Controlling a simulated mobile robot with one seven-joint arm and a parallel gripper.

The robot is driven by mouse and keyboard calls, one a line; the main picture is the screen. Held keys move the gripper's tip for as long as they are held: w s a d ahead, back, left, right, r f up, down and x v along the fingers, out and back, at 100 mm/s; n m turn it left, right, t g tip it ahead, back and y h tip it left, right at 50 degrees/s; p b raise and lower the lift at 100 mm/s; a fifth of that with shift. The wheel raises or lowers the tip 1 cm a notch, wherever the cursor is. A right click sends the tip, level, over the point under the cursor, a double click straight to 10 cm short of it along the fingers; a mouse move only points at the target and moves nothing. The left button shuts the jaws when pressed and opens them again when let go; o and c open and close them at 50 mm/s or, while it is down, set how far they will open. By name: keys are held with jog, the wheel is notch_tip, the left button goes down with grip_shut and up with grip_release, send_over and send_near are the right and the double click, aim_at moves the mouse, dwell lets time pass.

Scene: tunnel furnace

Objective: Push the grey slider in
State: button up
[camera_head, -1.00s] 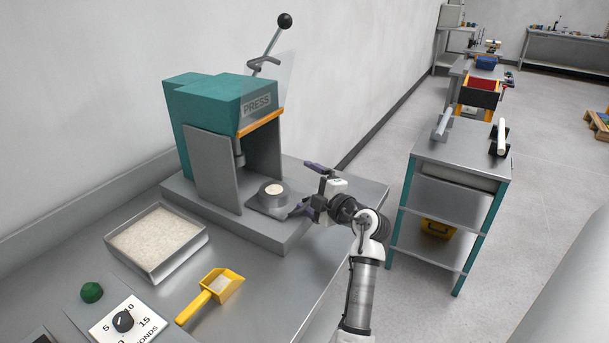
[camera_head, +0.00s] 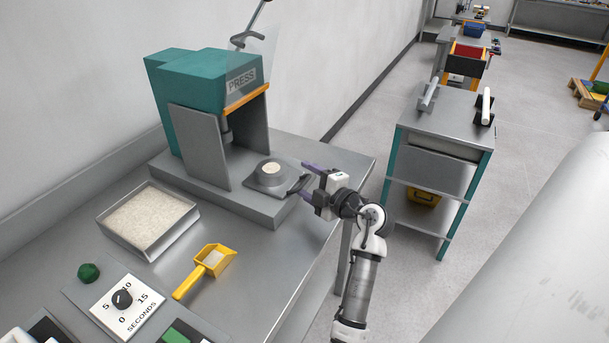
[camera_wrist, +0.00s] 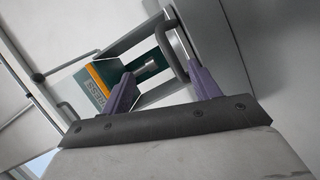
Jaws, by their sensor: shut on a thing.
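The grey slider (camera_head: 256,184) is a plate on the base of the teal press (camera_head: 205,85). It carries a round grey cup (camera_head: 271,173) with pale powder on top, and sits in front of the ram, outside the press opening. A dark bar handle (camera_head: 298,185) is on its right side and also shows in the wrist view (camera_wrist: 172,48). My gripper (camera_head: 307,180) has purple fingers, which also show in the wrist view (camera_wrist: 160,82). It is shut on the slider's handle; the exact contact is hard to see.
A tray of white powder (camera_head: 148,252) and a yellow scoop (camera_head: 211,262) lie on the bench. A timer dial (camera_head: 122,298) is at front left. A grey cart (camera_head: 440,130) stands to the right, across a floor gap.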

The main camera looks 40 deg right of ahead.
jog(key=shift+s+a+r, duration=0.25)
jog(key=shift+s+r, duration=0.5)
jog(key=shift+r, duration=0.15)
jog(key=shift+c, duration=0.4)
jog(key=shift+s+a+r+p, duration=0.15)
jog(key=shift+s+p, duration=0.05)
jog(key=shift+s, duration=0.35)
jog(key=shift+s+a+r+p, duration=0.15)
jog(key=shift+s, duration=0.35)
jog(key=c, duration=0.4)
jog(key=shift+s+d+f+p, duration=0.15)
jog(key=shift+s+f+p, duration=0.25)
jog(key=shift+s, duration=0.6)
jog(key=shift+s+d+f+p, duration=0.15)
jog(key=shift+s+f, duration=0.3)
jog(key=shift+s, duration=0.5)
jog(key=shift+r+p, duration=0.1)
jog(key=shift+p, duration=0.45)
